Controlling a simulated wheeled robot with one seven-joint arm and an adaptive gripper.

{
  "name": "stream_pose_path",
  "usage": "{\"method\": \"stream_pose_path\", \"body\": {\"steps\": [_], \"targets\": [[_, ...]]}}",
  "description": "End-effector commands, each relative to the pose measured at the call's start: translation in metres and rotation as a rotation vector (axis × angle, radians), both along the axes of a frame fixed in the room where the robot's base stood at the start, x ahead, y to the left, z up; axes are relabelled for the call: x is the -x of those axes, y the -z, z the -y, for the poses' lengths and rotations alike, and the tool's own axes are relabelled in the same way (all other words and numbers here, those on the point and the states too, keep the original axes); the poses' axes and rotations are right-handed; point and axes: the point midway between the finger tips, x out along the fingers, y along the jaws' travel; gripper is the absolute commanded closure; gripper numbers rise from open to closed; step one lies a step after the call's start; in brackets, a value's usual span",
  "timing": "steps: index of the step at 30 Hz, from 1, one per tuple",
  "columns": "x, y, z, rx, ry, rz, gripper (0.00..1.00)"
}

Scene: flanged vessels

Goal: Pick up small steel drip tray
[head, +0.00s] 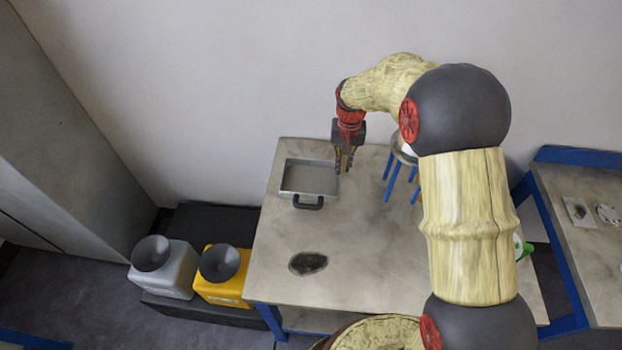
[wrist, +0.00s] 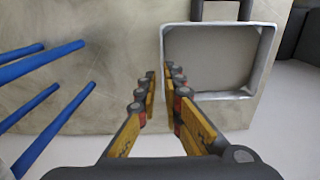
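The small steel drip tray (head: 310,178) is a shallow rectangular metal tray with a dark handle (head: 308,202) on its front side. It lies flat near the back left of the table. In the wrist view the tray (wrist: 252,96) is at the upper right, with its handle at the top edge. My gripper (head: 344,170) points down beside the tray's right edge.
The grey table (head: 350,255) has a dark patch (head: 308,263) at its front left. A blue-legged stand (head: 388,180) is right of my gripper; its blue legs (wrist: 45,95) also show in the wrist view. Grey (head: 163,270) and yellow (head: 224,276) containers stand left of the table.

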Motion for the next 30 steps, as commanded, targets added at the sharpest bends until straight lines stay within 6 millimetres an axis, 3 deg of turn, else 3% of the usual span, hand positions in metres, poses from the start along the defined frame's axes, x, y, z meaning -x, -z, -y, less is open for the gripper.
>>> {"method": "stream_pose_path", "body": {"steps": [17, 24, 30], "targets": [[-0.005, 0.055, -0.003, 0.001, 0.008, -0.021, 0.92], [-0.002, 0.089, -0.003, 0.001, 0.008, -0.022, 0.92], [-0.003, 0.096, -0.003, 0.001, 0.008, -0.019, 0.92]]}}
